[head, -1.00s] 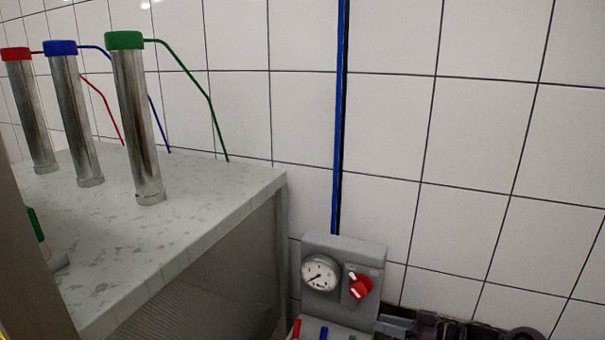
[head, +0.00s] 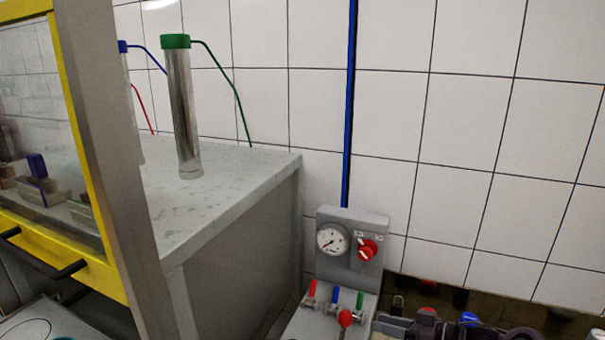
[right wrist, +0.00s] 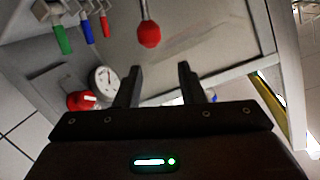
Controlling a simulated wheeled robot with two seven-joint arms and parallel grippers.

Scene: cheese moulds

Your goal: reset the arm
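My right gripper (head: 400,326) shows dark at the bottom edge of the head view, to the right of the valve panel, partly cut off. In the right wrist view its two fingers (right wrist: 160,82) stand apart with nothing between them, so it is open and empty. A red ball-topped lever (right wrist: 149,35) shows beyond the fingers there and appears apart from them. The lever also shows in the head view (head: 346,318). My left gripper is in neither view.
A grey panel with a gauge (head: 332,239), a red knob (head: 367,249) and red, blue and green levers (head: 335,297) stands by the tiled wall. A stone-topped counter (head: 225,185) holds a green-capped cylinder (head: 181,110). A yellow-framed cabinet (head: 85,150) is left, behind a grey post (head: 105,170).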

